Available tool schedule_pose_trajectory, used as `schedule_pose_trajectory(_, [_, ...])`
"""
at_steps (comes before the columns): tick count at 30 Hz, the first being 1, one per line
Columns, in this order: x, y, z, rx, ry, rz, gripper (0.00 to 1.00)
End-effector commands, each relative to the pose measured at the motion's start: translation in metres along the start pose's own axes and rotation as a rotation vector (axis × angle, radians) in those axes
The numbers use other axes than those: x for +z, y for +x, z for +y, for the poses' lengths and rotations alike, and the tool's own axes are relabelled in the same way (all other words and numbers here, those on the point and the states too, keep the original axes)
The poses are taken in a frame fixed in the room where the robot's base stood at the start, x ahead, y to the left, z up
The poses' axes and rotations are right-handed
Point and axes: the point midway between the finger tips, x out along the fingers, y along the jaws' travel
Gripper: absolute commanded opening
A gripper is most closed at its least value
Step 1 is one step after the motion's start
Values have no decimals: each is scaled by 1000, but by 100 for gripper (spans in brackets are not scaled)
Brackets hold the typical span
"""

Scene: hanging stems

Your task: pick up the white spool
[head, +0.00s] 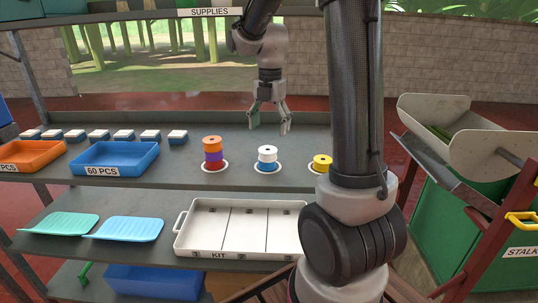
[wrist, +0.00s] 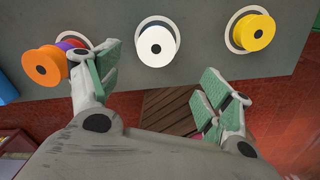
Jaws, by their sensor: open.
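The white spool (head: 267,153) sits on top of a blue spool (head: 267,165) on the shelf, within a white ring marking. In the wrist view the white spool (wrist: 156,46) shows from above at upper middle, with its centre hole visible. My gripper (head: 269,129) is open and empty, above the shelf and apart from the spool. In the wrist view my gripper (wrist: 158,78) has its fingers spread wide, with the white spool beyond the fingertips, between their directions. Nothing hides the white spool in either view.
An orange, purple and red spool stack (head: 212,155) stands left of the white spool; a yellow spool (head: 321,162) stands right, partly near my arm. A blue bin (head: 150,160) is further left. A white kit tray (head: 183,238) lies on the lower shelf.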

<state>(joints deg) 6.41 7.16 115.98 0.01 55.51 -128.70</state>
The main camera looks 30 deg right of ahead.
Motion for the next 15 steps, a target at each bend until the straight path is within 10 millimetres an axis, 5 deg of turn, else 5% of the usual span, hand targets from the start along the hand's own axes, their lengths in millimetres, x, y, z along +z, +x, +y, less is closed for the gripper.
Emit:
schedule_pose_trajectory(5, [11,20,8,-19,-146,17,79])
schedule_pose_trajectory(15, [9,64,7,-20,-157,19,79])
